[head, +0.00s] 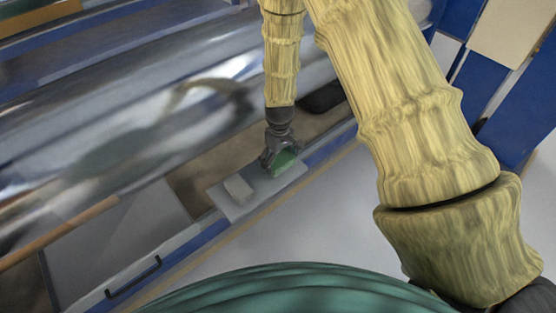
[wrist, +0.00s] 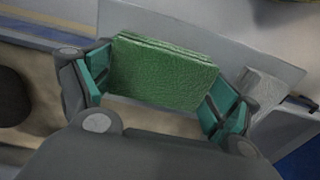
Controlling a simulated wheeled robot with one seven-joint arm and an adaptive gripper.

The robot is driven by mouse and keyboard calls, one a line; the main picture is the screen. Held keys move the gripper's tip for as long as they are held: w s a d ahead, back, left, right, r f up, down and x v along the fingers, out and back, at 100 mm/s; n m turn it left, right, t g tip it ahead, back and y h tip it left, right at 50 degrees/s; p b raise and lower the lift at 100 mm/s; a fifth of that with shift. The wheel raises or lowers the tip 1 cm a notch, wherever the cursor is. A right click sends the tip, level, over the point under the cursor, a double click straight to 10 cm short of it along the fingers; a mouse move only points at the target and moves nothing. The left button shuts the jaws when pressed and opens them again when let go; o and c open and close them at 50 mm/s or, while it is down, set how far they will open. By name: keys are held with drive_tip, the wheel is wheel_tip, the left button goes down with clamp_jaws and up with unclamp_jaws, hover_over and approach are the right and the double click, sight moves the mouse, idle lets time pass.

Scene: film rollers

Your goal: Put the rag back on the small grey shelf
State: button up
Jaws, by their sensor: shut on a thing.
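The rag is a folded green cloth (head: 284,161), seen in the head view at my gripper's tip. In the wrist view the rag (wrist: 163,72) fills the space between the two fingers. My gripper (head: 275,158) points down and is shut on the rag, with a finger against each side; it also shows in the wrist view (wrist: 155,85). The small grey shelf (head: 258,192) lies beneath the gripper, and it shows behind the rag in the wrist view (wrist: 215,42). I cannot tell whether the rag touches the shelf.
A light grey block (head: 239,189) sits on the shelf, left of the rag; it also shows in the wrist view (wrist: 262,90). A large shiny metal roller (head: 120,95) runs behind the shelf. A blue rail (head: 215,228) edges the machine. A black handle (head: 134,278) is at lower left.

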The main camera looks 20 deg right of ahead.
sight(278, 159)
drive_tip(key=shift+w+d+f, duration=0.1)
drive_tip(key=shift+w+d, duration=0.1)
drive_tip(key=shift+w, duration=0.9)
drive_tip(key=shift+f, duration=1.75)
drive_tip(key=o, duration=0.8)
drive_tip(key=shift+r, duration=0.15)
wheel_tip(278, 159, up, 12)
drive_tip(key=shift+f, duration=0.1)
